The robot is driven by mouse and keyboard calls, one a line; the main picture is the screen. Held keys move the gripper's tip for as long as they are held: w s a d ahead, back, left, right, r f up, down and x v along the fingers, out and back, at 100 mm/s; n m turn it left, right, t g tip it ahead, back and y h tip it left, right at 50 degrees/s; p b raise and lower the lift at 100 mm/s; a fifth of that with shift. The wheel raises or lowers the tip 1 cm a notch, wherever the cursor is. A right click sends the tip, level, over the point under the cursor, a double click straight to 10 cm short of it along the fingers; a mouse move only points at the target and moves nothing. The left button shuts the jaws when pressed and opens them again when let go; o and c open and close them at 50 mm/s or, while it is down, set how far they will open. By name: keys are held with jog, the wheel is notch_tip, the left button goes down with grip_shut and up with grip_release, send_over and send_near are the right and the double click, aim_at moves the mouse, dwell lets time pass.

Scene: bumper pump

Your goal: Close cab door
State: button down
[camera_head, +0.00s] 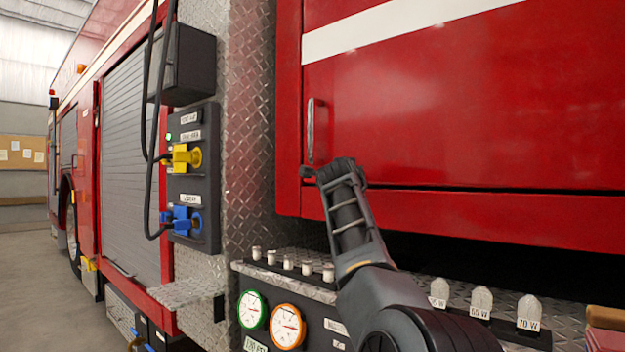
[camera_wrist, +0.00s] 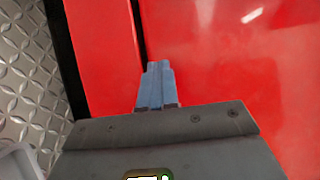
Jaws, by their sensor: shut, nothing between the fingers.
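The red cab door (camera_head: 450,120) with a white stripe fills the right of the head view. It looks flush or nearly flush with its red frame (camera_head: 288,110); a thin dark seam runs along its left and lower edges. Its vertical metal handle (camera_head: 311,132) is near the left edge. My gripper (camera_head: 335,168) is just below and right of the handle, at the door's lower left corner. In the wrist view, my blue-grey fingers (camera_wrist: 156,84) are together and empty, in front of the door (camera_wrist: 230,70) beside the dark seam. I cannot tell whether they touch it.
A diamond-plate panel (camera_head: 250,120) and a socket box (camera_head: 193,180) with yellow and blue plugs stand left of the door. Below are gauges (camera_head: 287,326), several small knobs (camera_head: 288,263) and labelled white nozzles (camera_head: 481,303). Open floor (camera_head: 30,285) lies far left.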

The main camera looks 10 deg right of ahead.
jog(key=s+a, duration=0.6)
jog(key=a, duration=0.3)
jog(key=shift+s+a, duration=0.2)
jog(key=shift+s, duration=0.05)
